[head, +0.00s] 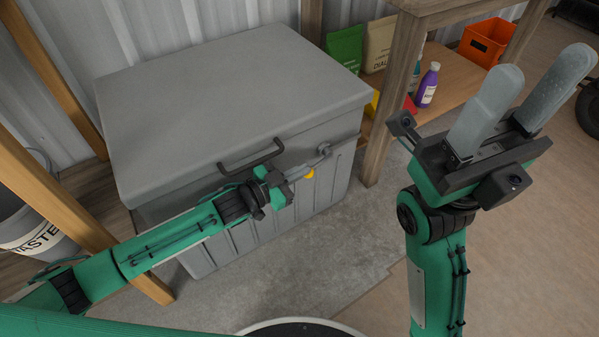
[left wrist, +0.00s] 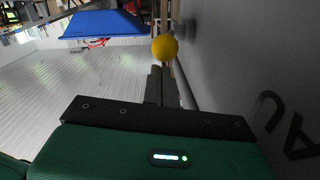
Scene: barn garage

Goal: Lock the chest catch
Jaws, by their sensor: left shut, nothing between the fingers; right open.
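The grey chest (head: 290,222) stands against the wall in the head view, with its lid (head: 230,95) down and a dark handle (head: 250,158) on the front. A yellow ball knob (head: 310,174) shows at the chest's front, right of the handle, close to a grey catch fitting (head: 323,149). My left gripper (head: 299,172) is shut and empty at the chest front, beside the knob. In the left wrist view the knob (left wrist: 165,47) appears just beyond the shut fingertips (left wrist: 160,72); I cannot tell whether they touch. My right gripper (head: 543,64) is open and empty, raised at the right.
A wooden shelf unit (head: 398,95) stands right of the chest, holding bags, a purple bottle (head: 427,85) and an orange bin (head: 487,42). A bucket (head: 35,225) and wooden beams are at the left. The floor (head: 345,250) before the chest is open.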

